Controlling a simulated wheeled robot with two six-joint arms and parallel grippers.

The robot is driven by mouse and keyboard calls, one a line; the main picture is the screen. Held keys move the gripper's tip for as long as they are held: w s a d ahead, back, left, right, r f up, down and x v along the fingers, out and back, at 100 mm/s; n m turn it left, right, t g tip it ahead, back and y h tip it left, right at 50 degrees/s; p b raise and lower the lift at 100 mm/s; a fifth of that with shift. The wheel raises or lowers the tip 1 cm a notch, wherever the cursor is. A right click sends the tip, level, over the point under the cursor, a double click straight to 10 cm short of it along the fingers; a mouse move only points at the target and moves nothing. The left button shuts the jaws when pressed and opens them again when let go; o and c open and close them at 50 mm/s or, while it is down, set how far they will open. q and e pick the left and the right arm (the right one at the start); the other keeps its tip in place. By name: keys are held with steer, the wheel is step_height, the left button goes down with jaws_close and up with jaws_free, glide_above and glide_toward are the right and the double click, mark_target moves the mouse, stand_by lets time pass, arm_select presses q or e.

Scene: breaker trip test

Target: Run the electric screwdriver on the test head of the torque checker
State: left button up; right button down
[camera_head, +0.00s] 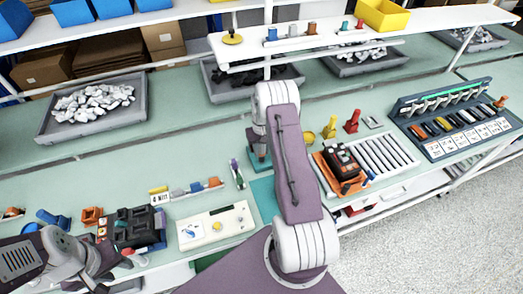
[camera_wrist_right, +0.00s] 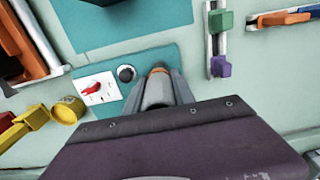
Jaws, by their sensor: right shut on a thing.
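In the right wrist view, my right gripper (camera_wrist_right: 160,88) is shut on a grey, rounded tool with an orange end, which I take to be the electric screwdriver (camera_wrist_right: 156,92). A white box with a red dial, likely the torque checker (camera_wrist_right: 98,90), lies on a teal mat left of the tool. A round black knob, likely its test head (camera_wrist_right: 126,73), sits close beside the tool's end, apart from it in the picture. Height between them is unclear. My right arm hides this spot in the head view. My left gripper (camera_head: 88,280) is at the lower left; its fingers are unclear.
A white panel with a yellow knob (camera_head: 216,227) and a black device (camera_head: 137,227) lie at the front left. An orange tray (camera_head: 325,170) with a dark device and a breaker rack (camera_head: 452,118) stand right. Grey bins line the back.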

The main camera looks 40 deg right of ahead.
steer(key=shift+r+p, duration=2.1)
steer(key=shift+r, duration=0.9)
